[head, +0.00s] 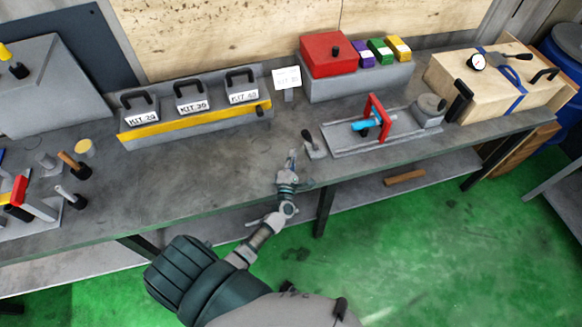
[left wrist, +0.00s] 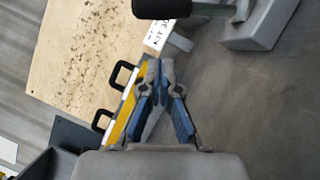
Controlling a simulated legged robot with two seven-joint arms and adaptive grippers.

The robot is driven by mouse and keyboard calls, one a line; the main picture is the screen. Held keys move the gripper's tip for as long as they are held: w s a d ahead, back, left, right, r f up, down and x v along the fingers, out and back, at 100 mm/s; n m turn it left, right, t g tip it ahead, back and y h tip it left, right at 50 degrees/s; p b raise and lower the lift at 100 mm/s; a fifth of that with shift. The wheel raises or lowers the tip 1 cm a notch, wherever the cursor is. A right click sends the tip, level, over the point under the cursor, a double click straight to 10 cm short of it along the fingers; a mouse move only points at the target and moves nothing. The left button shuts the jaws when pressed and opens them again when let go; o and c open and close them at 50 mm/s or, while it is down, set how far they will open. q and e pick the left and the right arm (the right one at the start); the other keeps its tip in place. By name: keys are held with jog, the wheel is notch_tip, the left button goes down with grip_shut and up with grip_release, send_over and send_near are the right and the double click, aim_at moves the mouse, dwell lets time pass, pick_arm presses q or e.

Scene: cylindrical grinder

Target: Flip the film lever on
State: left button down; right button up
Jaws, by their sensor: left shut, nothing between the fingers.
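The lever (head: 309,139) with a black grip stands on a small grey base near the table's front edge, beside the fixture. I take it for the film lever; no label on it can be read. In the left wrist view its black grip (left wrist: 164,8) shows at the top edge, with its grey base (left wrist: 262,22) to the right. My left gripper (head: 291,160) is shut and empty, just left of the lever and apart from it. Its fingers (left wrist: 161,68) point toward the grip in the left wrist view. My right gripper is not in view.
A grey fixture (head: 345,150) with a red frame and blue part lies right of the lever. A small sign (head: 287,77) stands behind it. Kit boxes in a yellow-edged rack (head: 165,128) stand back left. The tabletop (head: 185,175) left of my gripper is clear.

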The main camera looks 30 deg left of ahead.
aim_at(310, 140)
pick_arm(q)
jog(key=w, duration=0.1)
jog(key=w+r, duration=0.1)
jog(key=w, duration=0.1)
jog(key=shift+w+d+r+p, duration=0.2)
jog(key=shift+w+d+p, duration=0.1)
jog(key=shift+p, duration=0.1)
jog(key=shift+w+d+r, duration=0.25)
jog(key=shift+w+d, duration=0.1)
jog(key=shift+d, duration=0.15)
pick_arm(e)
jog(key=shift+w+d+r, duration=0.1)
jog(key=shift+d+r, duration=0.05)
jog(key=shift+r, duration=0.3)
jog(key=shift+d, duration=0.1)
pick_arm(q)
jog(key=shift+a, duration=0.2)
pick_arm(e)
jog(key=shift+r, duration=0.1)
